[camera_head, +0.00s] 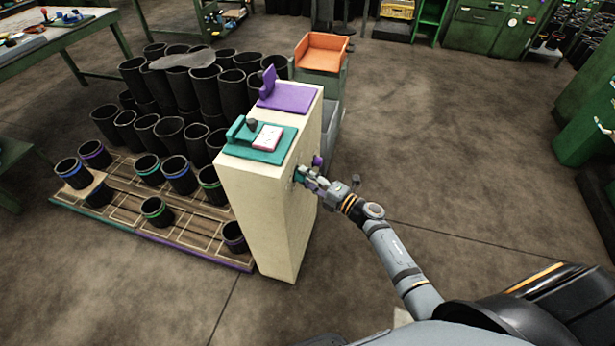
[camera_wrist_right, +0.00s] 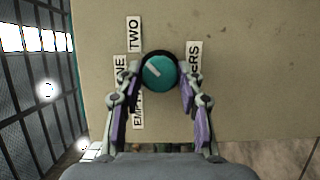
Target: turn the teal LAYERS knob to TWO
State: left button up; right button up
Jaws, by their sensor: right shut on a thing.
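The teal LAYERS knob (camera_wrist_right: 160,72) is on the side face of a cream cabinet (camera_head: 262,225). My right gripper (camera_head: 306,178) is shut on the knob, with one finger on either side of it in the wrist view (camera_wrist_right: 160,84). The knob's white mark points to the upper left in that view, roughly between the ONE label (camera_wrist_right: 120,66) and the TWO label (camera_wrist_right: 134,34). The EMPTY label (camera_wrist_right: 138,112) is partly hidden by a finger, and the LAYERS label (camera_wrist_right: 194,58) is partly covered. My left gripper is not in view.
A purple knob (camera_head: 317,161) sits farther along the same cabinet face. Teal (camera_head: 236,151) and purple (camera_head: 292,98) plates lie on the cabinet top. Several black sleeves (camera_head: 160,130) stand on and behind a wooden rack to the left.

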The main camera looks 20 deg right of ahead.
jog(key=o, duration=1.2)
jog(key=v, duration=1.2)
